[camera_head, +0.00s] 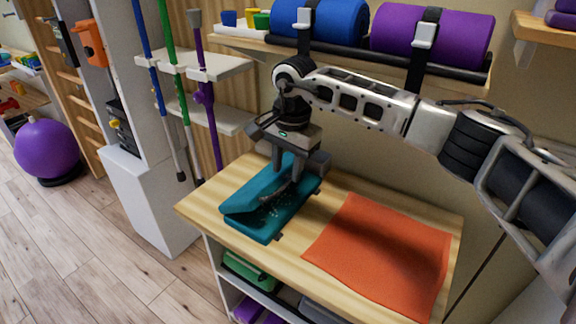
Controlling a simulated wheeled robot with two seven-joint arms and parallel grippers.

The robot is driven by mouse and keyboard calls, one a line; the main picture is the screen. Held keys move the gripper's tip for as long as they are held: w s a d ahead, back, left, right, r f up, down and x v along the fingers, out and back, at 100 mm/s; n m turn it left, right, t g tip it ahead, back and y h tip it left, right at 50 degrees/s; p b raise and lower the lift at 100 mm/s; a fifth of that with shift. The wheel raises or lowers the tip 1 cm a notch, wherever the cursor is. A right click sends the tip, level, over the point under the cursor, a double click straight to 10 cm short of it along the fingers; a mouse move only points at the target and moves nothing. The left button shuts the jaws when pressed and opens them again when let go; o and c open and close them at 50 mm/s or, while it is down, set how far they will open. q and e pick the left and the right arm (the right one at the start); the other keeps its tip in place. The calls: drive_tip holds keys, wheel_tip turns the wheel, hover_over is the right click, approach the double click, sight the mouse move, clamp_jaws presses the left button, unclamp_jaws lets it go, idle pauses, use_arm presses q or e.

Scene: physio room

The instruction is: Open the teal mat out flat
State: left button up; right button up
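The teal mat (262,226) lies folded on the left part of the wooden tabletop. An upper layer is raised at an angle over the lower one, with a dark gap between them and pale speckles on the surface near the gap. My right gripper (294,183) points down over the mat's right and back part, its fingers at the mat. Teal material shows behind and between the fingers. The fingers and the mat overlap in the picture, so I cannot tell whether they grip it. My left gripper is not in view.
An orange mat (380,255) lies flat on the tabletop (322,205) to the right. A wall shelf (380,62) above holds a blue roll (335,20) and a purple roll (432,32). Coloured poles (178,90) stand at the left. A purple ball (46,150) rests farther left.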

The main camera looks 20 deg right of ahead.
wheel_tip(320, 180, up, 16)
drive_tip(key=s+b, duration=0.1)
drive_tip(key=shift+s+d+f, duration=0.15)
drive_tip(key=shift+d+f, duration=0.05)
drive_tip(key=shift+d, duration=0.2)
